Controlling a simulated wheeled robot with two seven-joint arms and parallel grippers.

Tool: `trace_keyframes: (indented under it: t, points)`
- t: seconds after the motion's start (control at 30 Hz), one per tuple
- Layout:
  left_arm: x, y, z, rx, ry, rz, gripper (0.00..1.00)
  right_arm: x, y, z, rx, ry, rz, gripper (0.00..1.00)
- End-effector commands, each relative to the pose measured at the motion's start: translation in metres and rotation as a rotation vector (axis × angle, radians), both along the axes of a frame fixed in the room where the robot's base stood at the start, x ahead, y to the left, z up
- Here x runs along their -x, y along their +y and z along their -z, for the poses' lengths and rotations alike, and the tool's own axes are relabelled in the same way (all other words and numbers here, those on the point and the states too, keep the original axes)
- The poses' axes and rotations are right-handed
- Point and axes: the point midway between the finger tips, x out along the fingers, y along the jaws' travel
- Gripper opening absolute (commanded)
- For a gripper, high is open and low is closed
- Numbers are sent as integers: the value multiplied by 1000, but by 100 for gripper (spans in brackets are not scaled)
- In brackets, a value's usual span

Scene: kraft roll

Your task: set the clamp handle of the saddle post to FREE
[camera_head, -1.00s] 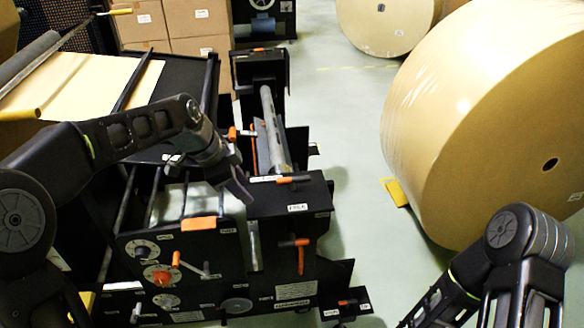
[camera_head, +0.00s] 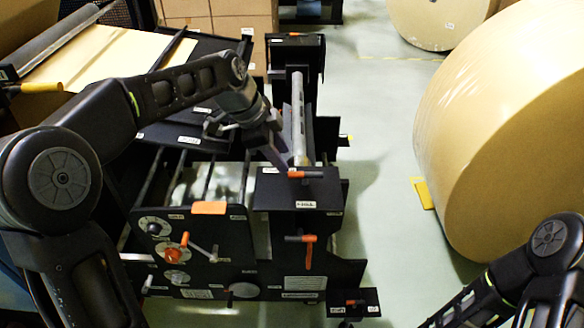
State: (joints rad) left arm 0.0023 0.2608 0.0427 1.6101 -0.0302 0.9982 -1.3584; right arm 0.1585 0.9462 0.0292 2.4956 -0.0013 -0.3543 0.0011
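The saddle post is a black block (camera_head: 275,190) in the middle of the head view. An orange-tipped clamp handle (camera_head: 305,174) lies crosswise on its top, with a small white label at its left and another on the front edge below; their words are too small to read surely. My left gripper (camera_head: 280,158) is at the post's rear left corner, fingers pointing down and right, a little left of the handle and apparently apart from it. Its finger gap cannot be made out. My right arm shows at the lower right, but its gripper is out of view.
A second orange handle (camera_head: 300,239) is on the front face below, with an orange lever (camera_head: 308,256) hanging there. A metal bar (camera_head: 299,120) runs behind the post. A dial panel (camera_head: 190,240) stands left.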

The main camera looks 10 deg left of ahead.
Motion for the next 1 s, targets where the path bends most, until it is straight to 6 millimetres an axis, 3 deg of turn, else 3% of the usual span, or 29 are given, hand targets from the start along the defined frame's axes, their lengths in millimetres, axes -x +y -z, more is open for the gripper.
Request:
trace_keyframes:
  t: [0.4, 0.77, 1.0]
  points:
    - [-15, -20, 53, 0, 2, 1, 39, 0, 0, -9, 1, 1, 0, 36]
    - [-17, -21, 59, 0, 1, 0, 39, 0, 0, -9, 1, 1, 1, 36]
    - [-17, -21, 59, 0, 1, 0, 19, 0, 0, -9, 1, 1, 1, 36]
